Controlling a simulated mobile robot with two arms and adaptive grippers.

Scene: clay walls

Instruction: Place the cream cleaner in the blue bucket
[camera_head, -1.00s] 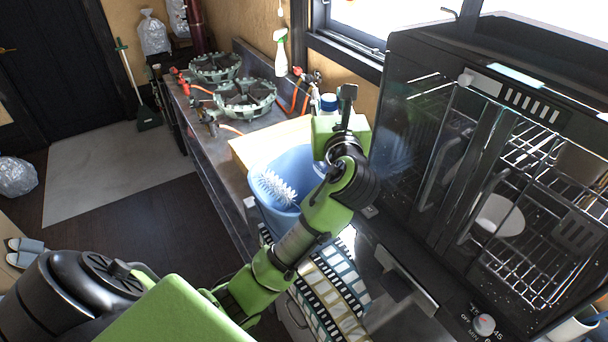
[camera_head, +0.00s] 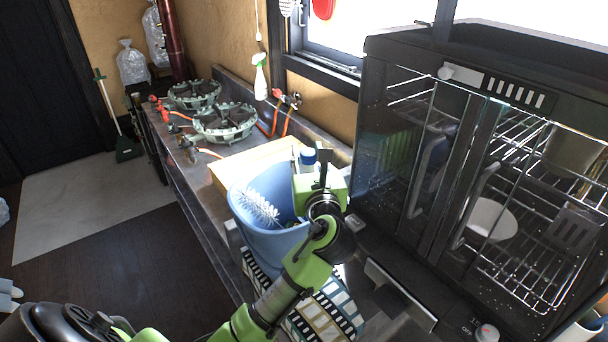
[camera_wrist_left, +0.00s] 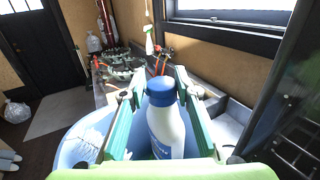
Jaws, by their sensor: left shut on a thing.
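The cream cleaner is a white bottle with a blue cap (camera_head: 307,156), upright and mostly hidden behind my left gripper (camera_head: 312,172) in the head view. In the left wrist view the cleaner (camera_wrist_left: 165,128) stands between the two green fingers of the left gripper (camera_wrist_left: 160,92), which is shut on it. The blue bucket (camera_head: 262,238) stands on the counter and holds a white brush (camera_head: 258,207). The bottle is at the bucket's right side, and its base is hidden. The bucket (camera_wrist_left: 68,155) also shows below and left of the bottle in the wrist view. My right gripper is not seen.
A black glass-fronted cabinet with wire racks (camera_head: 470,170) stands close to the right of my left arm. A wooden board (camera_head: 235,163) lies behind the bucket. Gas burners (camera_head: 223,122) are farther along the counter. A patterned cloth (camera_head: 325,315) lies in front of the bucket.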

